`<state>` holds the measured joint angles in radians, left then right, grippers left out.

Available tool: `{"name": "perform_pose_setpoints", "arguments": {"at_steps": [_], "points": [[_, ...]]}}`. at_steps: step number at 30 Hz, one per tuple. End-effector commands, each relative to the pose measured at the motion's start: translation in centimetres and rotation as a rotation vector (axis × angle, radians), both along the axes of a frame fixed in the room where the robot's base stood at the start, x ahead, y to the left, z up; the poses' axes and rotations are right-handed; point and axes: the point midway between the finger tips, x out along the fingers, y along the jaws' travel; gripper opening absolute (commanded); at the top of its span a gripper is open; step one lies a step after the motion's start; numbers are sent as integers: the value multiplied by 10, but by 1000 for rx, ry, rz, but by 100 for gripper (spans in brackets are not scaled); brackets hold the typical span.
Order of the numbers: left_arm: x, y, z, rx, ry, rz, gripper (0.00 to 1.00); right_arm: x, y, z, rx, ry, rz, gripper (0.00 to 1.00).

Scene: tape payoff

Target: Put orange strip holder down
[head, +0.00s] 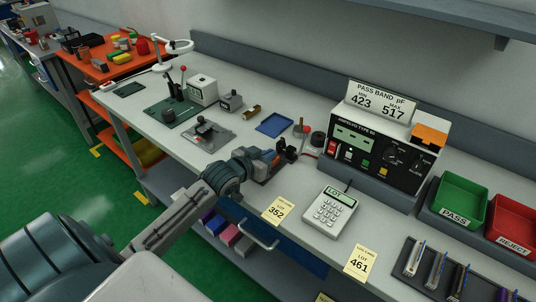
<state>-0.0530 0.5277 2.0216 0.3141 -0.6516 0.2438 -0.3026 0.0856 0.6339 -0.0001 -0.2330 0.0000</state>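My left gripper (288,153) is over the middle of the grey bench, reached in from the lower left. Its dark fingers are small in the picture, and I cannot tell whether they are open or shut. A small orange patch (272,158) shows at the wrist end; I cannot tell whether it is a held orange strip holder or part of my arm. A small brown-orange holder (251,112) lies on the bench beyond the gripper, apart from it. My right gripper is not in view.
A blue tray (275,125) and a dark reel (317,141) lie just beyond the gripper. The tester (378,150), with an orange block (430,133) on top, stands to the right. A calculator-like keypad (330,212) and a rack (428,278) of several slim items are nearer.

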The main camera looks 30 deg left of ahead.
Motion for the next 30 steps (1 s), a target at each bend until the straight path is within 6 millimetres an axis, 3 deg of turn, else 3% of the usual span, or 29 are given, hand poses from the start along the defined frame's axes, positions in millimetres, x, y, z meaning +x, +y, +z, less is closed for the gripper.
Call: {"name": "perform_pose_setpoints", "arguments": {"at_steps": [1,3,4,14,30], "points": [[0,0,-1,0,0,0,9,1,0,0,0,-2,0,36],[0,0,-1,0,0,0,23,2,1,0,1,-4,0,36],[0,0,-1,0,1,0,25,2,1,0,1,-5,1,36],[0,0,3,1,0,0,25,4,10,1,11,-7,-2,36],[-79,7,26,8,4,-1,25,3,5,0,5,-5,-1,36]]}}
